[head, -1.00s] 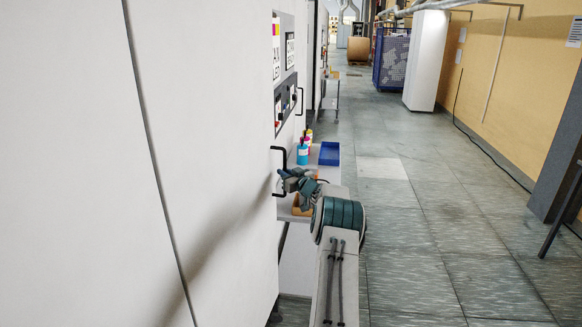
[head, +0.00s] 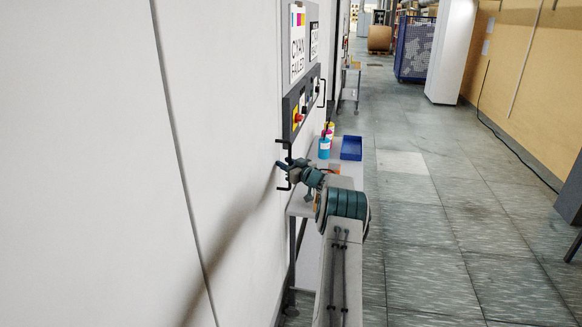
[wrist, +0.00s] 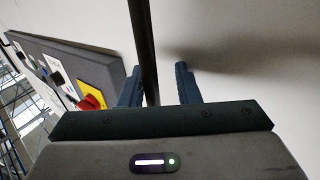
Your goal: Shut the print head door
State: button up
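The print head door appears to be the large white panel (head: 235,110) on the left of the head view. A black bar handle (head: 288,150) stands out from its right side. My gripper (head: 281,167) is at this handle, its fingers pointing left toward the panel. In the wrist view the handle bar (wrist: 147,50) passes between the two fingers of my gripper (wrist: 158,84). The bar is close to the left finger, with a gap to the right finger, so the gripper looks open around it. The far door edge is partly hidden.
A control panel with a red stop button (wrist: 88,102) is beside the handle. A cart (head: 345,175) with bottles (head: 324,147) and a blue tray (head: 351,148) stands just beyond my arm. The aisle floor (head: 430,250) to the right is clear.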

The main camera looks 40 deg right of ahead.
jog(key=shift+f, duration=0.35)
jog(key=shift+s+d, duration=0.1)
jog(key=shift+s, duration=0.05)
jog(key=shift+s+d+f, duration=0.1)
jog(key=shift+s, duration=0.15)
jog(key=s+d+b, duration=0.1)
jog(key=s+b, duration=0.3)
jog(key=s, duration=0.9)
jog(key=shift+d, duration=0.1)
